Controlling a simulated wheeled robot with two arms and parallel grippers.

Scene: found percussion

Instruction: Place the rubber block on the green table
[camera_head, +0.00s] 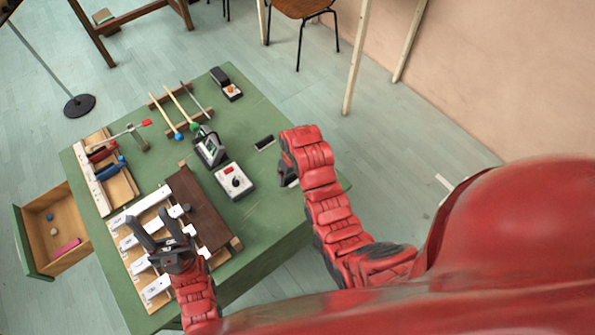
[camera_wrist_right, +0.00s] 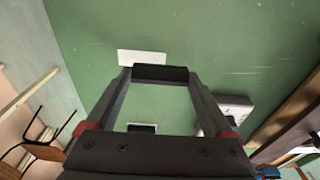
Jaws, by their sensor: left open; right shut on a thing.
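My right gripper (camera_wrist_right: 160,76) is shut on a dark block (camera_wrist_right: 161,73), which spans between its fingertips over the green table (camera_wrist_right: 230,55). I take this to be the rubber block; I cannot tell whether it touches the table. In the head view my right gripper (camera_head: 288,178) is at the right part of the green table (camera_head: 275,190), and the block is mostly hidden there. My left gripper (camera_head: 152,222) is open and empty above the pale metal bars (camera_head: 157,287) at the table's near left.
A white flat piece (camera_wrist_right: 141,57) lies beside the held block. An open drawer (camera_head: 50,208) sticks out left.

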